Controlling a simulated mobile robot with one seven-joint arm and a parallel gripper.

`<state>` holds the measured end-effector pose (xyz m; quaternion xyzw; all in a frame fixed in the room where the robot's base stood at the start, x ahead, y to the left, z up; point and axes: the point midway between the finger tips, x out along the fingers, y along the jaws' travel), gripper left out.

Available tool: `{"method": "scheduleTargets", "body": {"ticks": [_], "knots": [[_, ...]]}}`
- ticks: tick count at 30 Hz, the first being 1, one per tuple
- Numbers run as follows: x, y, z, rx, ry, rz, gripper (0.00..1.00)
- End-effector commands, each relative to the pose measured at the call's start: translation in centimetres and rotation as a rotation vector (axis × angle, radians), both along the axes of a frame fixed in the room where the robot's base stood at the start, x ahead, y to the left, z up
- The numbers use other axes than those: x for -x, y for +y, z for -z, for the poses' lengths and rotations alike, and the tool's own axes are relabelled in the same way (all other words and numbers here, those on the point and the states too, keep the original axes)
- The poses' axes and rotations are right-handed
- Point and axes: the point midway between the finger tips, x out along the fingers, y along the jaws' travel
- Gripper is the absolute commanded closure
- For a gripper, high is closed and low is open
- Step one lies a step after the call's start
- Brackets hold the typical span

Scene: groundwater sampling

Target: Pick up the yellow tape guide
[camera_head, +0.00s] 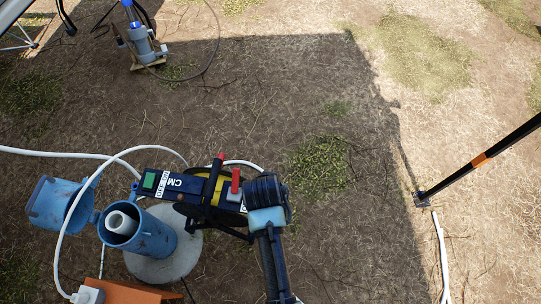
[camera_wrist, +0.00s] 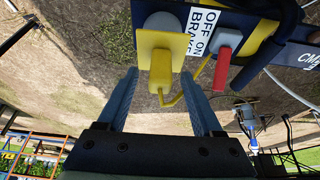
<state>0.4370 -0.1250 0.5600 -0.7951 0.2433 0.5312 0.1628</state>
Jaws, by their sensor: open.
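My gripper (camera_wrist: 160,76) is open, with one blue-grey finger on each side of the lower plate; nothing is held. I cannot tell whether either finger touches it. In the head view the water level meter (camera_head: 172,184) stands by the well, with a black frame and yellow reel. My arm covers its right end, and I cannot make out the guide there.
A red knob (camera_wrist: 222,68) is close to the right finger in the wrist view. A blue open well casing (camera_head: 140,236) stands on a round concrete pad (camera_head: 168,268). An orange box (camera_head: 135,293) is at the front. A pump (camera_head: 142,42) stands farther back; ground to the right is mostly clear.

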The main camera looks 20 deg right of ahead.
Motion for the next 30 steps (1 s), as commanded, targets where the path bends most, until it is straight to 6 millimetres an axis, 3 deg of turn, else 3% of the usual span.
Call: {"method": "scheduleTargets", "body": {"ticks": [7,18,30], "knots": [[-0.06,-0.04,0.15,0.000,0.000,0.000,0.32],[-0.03,-0.04,0.14,0.000,0.000,0.000,0.99],[-0.08,-0.05,-0.18,0.001,-0.001,0.000,1.00]]}}
